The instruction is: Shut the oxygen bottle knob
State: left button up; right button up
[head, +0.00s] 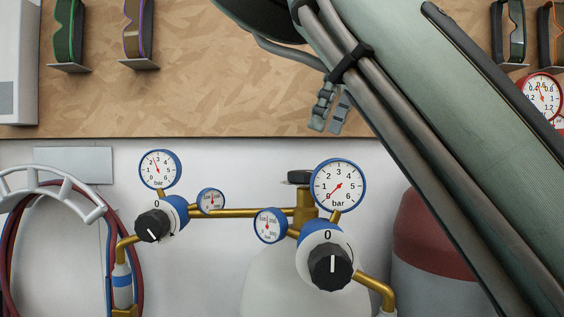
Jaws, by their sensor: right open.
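A dark round valve knob (300,177) sits on top of the brass valve (305,205) of a white bottle (285,280). The right pressure gauge (338,185) partly covers the valve. Black regulator knobs stand lower, a right one (330,265) and a left one (154,225), each with a white mark and a 0 above it. I cannot tell for certain which knob is the oxygen one. My right gripper (329,122) is open and empty, in front of the wooden board and above the valve knob, apart from it. My left gripper is out of view.
Large grey-green and dark parts cross the upper right and hide much behind them. A grey cylinder with a red shoulder (430,235) stands at the right. Gauges and brass pipes crowd the valve. Red and blue hoses (15,250) hang at the left. Goggles (137,30) hang on the board.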

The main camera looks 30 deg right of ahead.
aim_at(308, 171)
jog(key=b+x, duration=0.1)
jog(key=x, duration=0.5)
jog(key=shift+w+f+b, duration=0.1)
jog(key=shift+w+b, duration=0.1)
jog(key=shift+b, duration=0.1)
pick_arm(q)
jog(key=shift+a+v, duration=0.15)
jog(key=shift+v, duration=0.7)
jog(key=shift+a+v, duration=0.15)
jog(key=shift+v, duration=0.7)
pick_arm(e)
jog(key=shift+w+a+f, duration=0.2)
jog(key=shift+w+f, duration=0.05)
jog(key=shift+f, duration=0.35)
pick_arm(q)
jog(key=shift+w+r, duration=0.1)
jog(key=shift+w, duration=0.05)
pick_arm(e)
jog(key=shift+c, duration=0.6)
jog(key=c, duration=1)
pick_arm(q)
jog(key=shift+b, duration=0.3)
